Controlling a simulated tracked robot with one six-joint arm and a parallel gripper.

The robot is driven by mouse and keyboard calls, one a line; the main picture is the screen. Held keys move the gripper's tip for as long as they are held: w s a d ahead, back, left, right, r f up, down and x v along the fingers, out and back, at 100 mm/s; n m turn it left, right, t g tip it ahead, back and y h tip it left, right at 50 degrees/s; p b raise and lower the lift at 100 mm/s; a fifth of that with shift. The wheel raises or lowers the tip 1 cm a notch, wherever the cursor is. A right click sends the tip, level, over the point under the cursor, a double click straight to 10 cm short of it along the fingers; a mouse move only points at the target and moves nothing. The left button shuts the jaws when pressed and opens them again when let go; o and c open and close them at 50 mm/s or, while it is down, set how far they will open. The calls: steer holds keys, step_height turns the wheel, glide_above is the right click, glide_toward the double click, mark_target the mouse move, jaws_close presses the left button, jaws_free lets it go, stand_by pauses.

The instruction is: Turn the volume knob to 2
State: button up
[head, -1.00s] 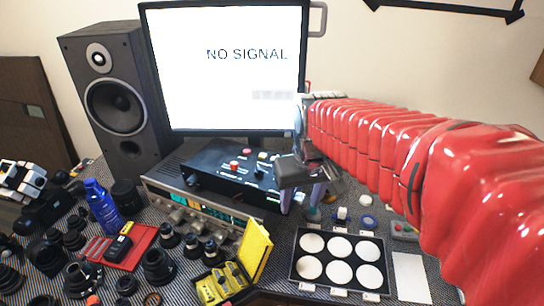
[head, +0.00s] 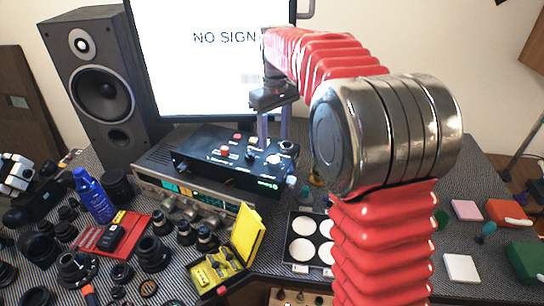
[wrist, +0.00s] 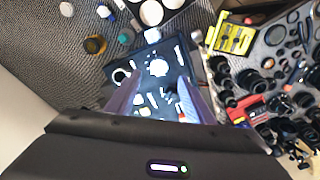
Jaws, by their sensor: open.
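A black control box (head: 225,160) with several knobs and red and yellow buttons sits on a silver receiver (head: 160,180). The box also shows in the wrist view (wrist: 178,60), between my fingers. A round pale knob (wrist: 158,67) on it lies just beyond the fingertips in that view. Labels are too small to read, so I cannot tell which knob is volume or its setting. The receiver has its own front knobs (head: 192,213). My gripper (head: 274,135) is open and empty, pointing down over the box's right part; it also shows in the wrist view (wrist: 160,90). Contact is unclear.
A monitor (head: 200,70) stands close behind the box, and a speaker (head: 95,90) at left. A yellow case (head: 222,265), lens parts and a tray of white discs (head: 293,250) lie in front. My arm hides part of the table at right.

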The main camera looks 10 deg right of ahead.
step_height(320, 180, up, 5)
steer(key=n, duration=0.2)
glide_above(274, 159)
steer(key=w, duration=0.1)
steer(key=shift+s+r+n+g, duration=0.1)
steer(key=shift+s+n+g, duration=0.25)
steer(key=shift+n, duration=0.25)
step_height(274, 159, down, 14)
steer(key=shift+r, duration=0.1)
stand_by(0.3)
steer(key=shift+c, duration=0.2)
steer(key=c, duration=0.9)
steer(key=shift+a, duration=0.35)
steer(key=shift+c, duration=0.5)
steer(key=shift+d, duration=0.3)
